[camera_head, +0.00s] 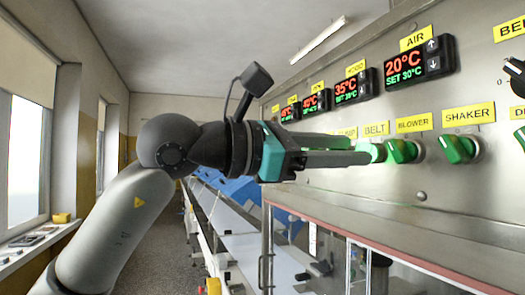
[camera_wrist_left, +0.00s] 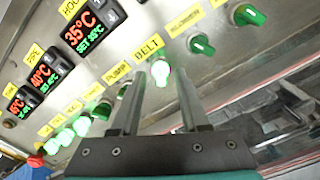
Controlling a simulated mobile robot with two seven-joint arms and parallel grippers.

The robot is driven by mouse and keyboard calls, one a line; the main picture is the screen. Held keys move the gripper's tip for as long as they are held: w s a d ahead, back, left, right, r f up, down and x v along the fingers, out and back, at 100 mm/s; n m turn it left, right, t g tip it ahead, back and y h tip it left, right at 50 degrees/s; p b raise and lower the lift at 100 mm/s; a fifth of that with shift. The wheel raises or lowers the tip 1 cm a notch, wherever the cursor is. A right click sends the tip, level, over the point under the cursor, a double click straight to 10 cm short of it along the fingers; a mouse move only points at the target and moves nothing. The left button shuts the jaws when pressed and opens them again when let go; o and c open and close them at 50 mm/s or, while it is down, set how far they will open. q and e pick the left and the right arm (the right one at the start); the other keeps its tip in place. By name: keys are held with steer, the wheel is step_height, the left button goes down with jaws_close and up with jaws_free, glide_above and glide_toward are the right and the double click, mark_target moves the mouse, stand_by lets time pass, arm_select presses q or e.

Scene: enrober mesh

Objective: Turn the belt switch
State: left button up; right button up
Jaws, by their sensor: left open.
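The belt switch (camera_head: 378,152) is a green knob under the yellow BELT label (camera_head: 376,129) on the steel panel. It glows bright green. In the left wrist view the belt switch (camera_wrist_left: 160,73) shows between the two fingertips, just below its label. My left gripper (camera_head: 370,150) reaches in from the left, with its fingers pointing at the panel. In the left wrist view the gripper (camera_wrist_left: 159,75) is open, one finger on each side of the knob. I cannot tell whether the fingers touch it. My right gripper is not in view.
The blower switch (camera_head: 403,150) is close on the right, with the shaker switch (camera_head: 460,149) beyond it. Lit green knobs (camera_wrist_left: 66,137) sit to the left in the wrist view. Temperature displays (camera_head: 420,60) are above. A glazed cover (camera_head: 350,238) lies below the panel.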

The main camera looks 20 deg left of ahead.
arm_select(q)
steer(key=b+v, duration=0.2)
steer(key=v, duration=1.1)
steer(key=shift+s+a, duration=0.2)
